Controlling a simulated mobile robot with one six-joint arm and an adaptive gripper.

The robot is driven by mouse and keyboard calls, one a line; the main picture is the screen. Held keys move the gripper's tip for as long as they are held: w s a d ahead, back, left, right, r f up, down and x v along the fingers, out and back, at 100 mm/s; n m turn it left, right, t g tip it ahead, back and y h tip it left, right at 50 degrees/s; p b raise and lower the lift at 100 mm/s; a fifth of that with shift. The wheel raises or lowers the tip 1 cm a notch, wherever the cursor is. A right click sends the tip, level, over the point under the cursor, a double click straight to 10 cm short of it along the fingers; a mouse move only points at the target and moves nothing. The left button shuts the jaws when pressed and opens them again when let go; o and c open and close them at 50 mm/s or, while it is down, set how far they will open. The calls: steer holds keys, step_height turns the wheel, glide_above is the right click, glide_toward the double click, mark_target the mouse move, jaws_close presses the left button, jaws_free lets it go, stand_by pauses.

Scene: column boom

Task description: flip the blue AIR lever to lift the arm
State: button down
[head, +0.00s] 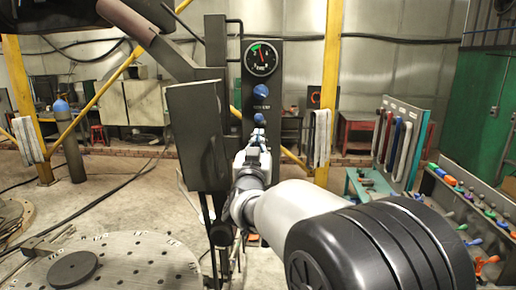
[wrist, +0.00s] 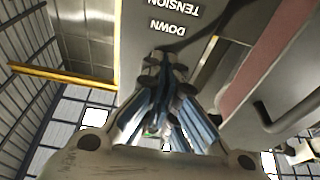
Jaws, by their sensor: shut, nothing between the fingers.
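A dark upright panel (head: 278,100) on the column carries two blue controls. The upper blue control (head: 261,90) is below the round gauge. The lower blue control (head: 259,119) is just above my gripper (head: 257,134). I cannot read which one is marked AIR. My gripper points at the panel's lower part, and its fingers are together and empty. In the wrist view my gripper (wrist: 165,62) is shut, with its tips close to the panel (wrist: 140,35), just past the upside-down words DOWN and TENSION. No lever shows clearly there; whether the tips touch anything is unclear.
A round gauge (head: 262,59) tops the panel. A grey box (head: 197,135) stands close left of my gripper. A perforated round table (head: 125,262) with a dark disc (head: 73,271) is at lower left. A tool bench (head: 470,205) is at right. A yellow post (head: 328,90) stands behind.

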steer(key=s+f+b, duration=0.3)
steer(key=b, duration=0.1)
steer(key=shift+a+f, duration=0.1)
stand_by(0.4)
steer(key=s+b, duration=0.3)
steer(key=s, duration=0.4)
stand_by(0.5)
